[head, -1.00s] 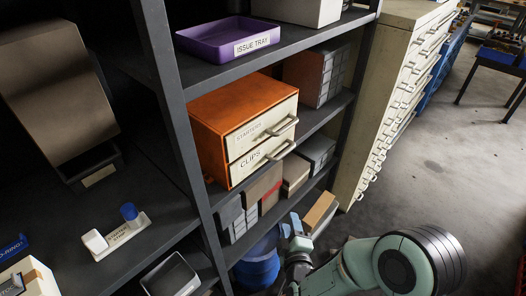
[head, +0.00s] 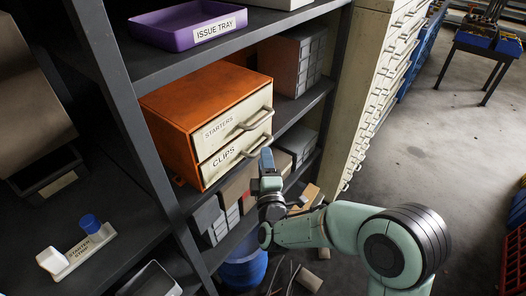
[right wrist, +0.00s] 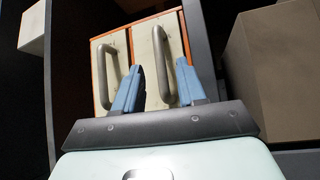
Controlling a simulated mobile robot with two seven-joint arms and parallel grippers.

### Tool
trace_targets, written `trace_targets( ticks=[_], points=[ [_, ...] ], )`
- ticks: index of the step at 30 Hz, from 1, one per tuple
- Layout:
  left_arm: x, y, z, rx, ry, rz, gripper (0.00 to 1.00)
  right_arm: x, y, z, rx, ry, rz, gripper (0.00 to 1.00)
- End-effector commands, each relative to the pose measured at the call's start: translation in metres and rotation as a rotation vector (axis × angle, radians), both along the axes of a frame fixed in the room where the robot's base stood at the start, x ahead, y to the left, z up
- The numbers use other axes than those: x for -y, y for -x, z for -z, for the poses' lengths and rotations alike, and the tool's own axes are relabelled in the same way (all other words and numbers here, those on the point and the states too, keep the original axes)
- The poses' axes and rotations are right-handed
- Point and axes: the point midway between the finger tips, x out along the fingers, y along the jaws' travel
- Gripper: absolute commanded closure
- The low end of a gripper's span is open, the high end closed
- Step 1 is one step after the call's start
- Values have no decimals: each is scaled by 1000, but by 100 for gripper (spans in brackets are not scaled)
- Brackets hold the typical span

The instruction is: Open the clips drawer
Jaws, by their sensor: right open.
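The orange cabinet (head: 165,135) stands on the middle shelf with two cream drawers. The lower one is the clips drawer (head: 212,168), labelled CLIPS, with a grey bar handle (head: 240,155); the upper one is the starters drawer (head: 216,128). Both look shut. My right gripper (head: 266,158) is open at the right end of the clips handle. In the right wrist view the clips handle (right wrist: 184,75) shows between the two blue fingers (right wrist: 166,82), with the starters handle (right wrist: 108,78) left of them. Contact cannot be told. My left gripper is out of view.
The purple issue tray (head: 175,30) is on the shelf above. Boxes (head: 238,188) sit on the shelf below, near my right arm. A cream multi-drawer cabinet (head: 375,75) stands to the right. The floor (head: 440,150) beyond it is open.

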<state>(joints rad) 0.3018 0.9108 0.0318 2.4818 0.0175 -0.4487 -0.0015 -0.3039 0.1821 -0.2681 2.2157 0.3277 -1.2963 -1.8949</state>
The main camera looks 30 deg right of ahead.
Motion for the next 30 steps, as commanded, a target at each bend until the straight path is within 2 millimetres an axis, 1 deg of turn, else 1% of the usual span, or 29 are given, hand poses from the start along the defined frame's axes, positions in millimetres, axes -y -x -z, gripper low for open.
trace_targets(
  ticks=[1,3,7,11,18,19,20,21,22,30],
  points=[
    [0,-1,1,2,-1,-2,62,4,-9,-1,0,1,1,60],
    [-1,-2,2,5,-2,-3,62,7,-18,-2,1,1,0,60],
    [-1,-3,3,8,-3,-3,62,12,-29,-4,0,0,-1,60],
    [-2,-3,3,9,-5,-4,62,14,-34,-5,0,0,-1,60],
    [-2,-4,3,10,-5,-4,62,14,-34,-5,-1,0,-1,60],
    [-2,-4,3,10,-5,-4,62,14,-34,-5,-1,0,-1,66],
    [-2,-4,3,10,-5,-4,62,14,-34,-5,-1,0,-1,76],
    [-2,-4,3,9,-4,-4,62,14,-34,-5,-1,0,-1,89],
    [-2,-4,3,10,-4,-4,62,14,-34,-5,-1,0,-1,99],
    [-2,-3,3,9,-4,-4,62,14,-34,-5,0,-1,-2,100]
  ],
)
